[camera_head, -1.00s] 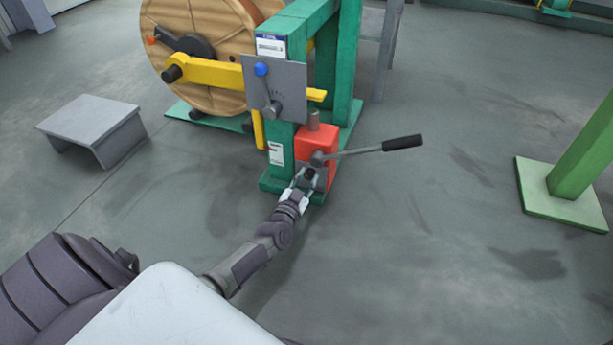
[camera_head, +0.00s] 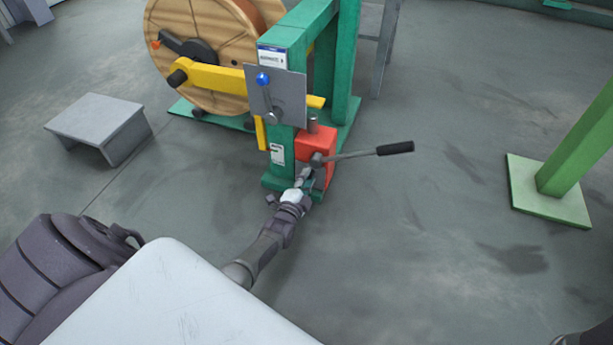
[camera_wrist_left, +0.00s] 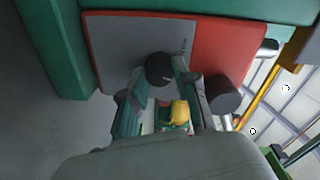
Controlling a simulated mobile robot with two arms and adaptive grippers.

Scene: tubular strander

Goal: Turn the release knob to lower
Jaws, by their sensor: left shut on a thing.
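The red jack (camera_head: 311,144) stands at the foot of the green frame post, with its lever (camera_head: 362,153) reaching to the right, tipped by a black grip. In the left wrist view, its grey front plate (camera_wrist_left: 112,45) carries a round black release knob (camera_wrist_left: 159,68). My left gripper (camera_head: 302,179) is low at the front of the jack. In the left wrist view the left gripper's fingers (camera_wrist_left: 161,79) are shut on the knob, one on each side. In the head view the gripper largely hides the knob. My right gripper does not show.
A yellow arm (camera_head: 216,79) and a wooden reel (camera_head: 200,50) are above and behind the jack. A grey step (camera_head: 97,119) stands at the left, and a green post with a base plate (camera_head: 547,193) at the right. The floor between is clear.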

